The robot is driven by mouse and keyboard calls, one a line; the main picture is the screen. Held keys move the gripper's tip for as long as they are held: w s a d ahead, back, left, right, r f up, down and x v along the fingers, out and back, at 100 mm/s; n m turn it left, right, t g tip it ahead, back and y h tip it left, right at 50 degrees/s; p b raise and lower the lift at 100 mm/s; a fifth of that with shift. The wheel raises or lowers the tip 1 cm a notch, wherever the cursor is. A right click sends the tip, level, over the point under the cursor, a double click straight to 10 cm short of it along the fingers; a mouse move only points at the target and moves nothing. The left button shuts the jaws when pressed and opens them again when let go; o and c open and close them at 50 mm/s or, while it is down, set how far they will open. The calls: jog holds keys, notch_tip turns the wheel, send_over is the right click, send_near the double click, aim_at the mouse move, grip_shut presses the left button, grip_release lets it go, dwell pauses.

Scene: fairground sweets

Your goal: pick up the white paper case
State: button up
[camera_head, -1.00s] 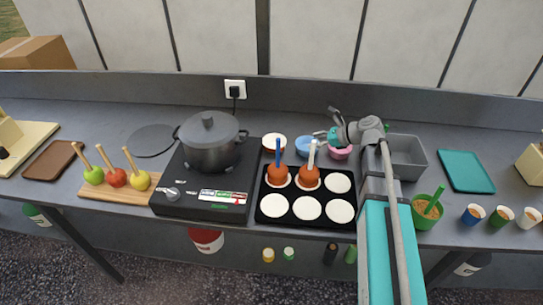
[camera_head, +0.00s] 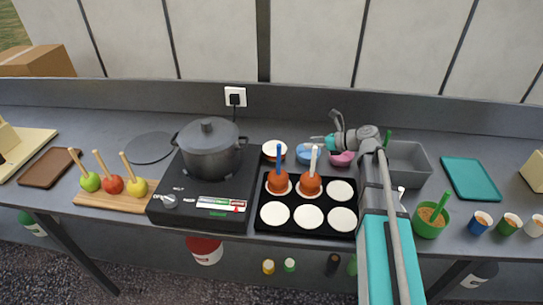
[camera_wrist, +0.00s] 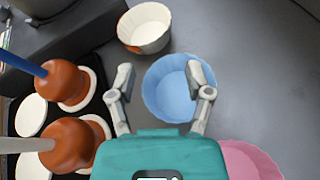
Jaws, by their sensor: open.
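The white paper case (camera_head: 275,148) stands on the counter at the back, behind the black mould tray, left of the blue paper case (camera_head: 304,154). In the wrist view the white case (camera_wrist: 145,27) is upright near the top, beyond my fingertips and apart from them. My gripper (camera_wrist: 161,82) is open and empty, its fingers either side of part of the blue case (camera_wrist: 172,88). In the head view my gripper (camera_head: 325,128) is over the blue case area, right of the white case. The pink paper case (camera_wrist: 248,160) is partly hidden by my gripper.
Two toffee apples on sticks (camera_head: 310,183) stand upright in the black mould tray (camera_head: 308,230), close left of my gripper. A pot (camera_head: 210,150) sits on the hob to the left. A grey bin (camera_head: 408,160) stands right. The counter behind the cases is clear.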

jog(key=b, duration=0.2)
send_near(275, 152)
jog(key=shift+w+a+r, duration=0.15)
jog(key=shift+w+r, duration=0.15)
jog(key=shift+r, duration=0.25)
jog(key=shift+w+a+r, duration=0.15)
jog(key=shift+w+r, duration=0.15)
jog(key=shift+r, duration=0.25)
jog(key=shift+f, duration=0.1)
jog(key=shift+w+a+f+b, duration=0.35)
jog(key=shift+a+f, duration=0.05)
jog(key=shift+a, duration=0.1)
jog(key=b+x, duration=0.1)
jog(key=x, duration=0.1)
jog(key=shift+w+a+f, duration=0.2)
jog(key=shift+a+f, duration=0.05)
jog(key=shift+f, duration=0.05)
jog(key=shift+w+a+f, duration=0.1)
jog(key=shift+a, duration=0.4)
jog(key=shift+c, duration=0.2)
grip_shut()
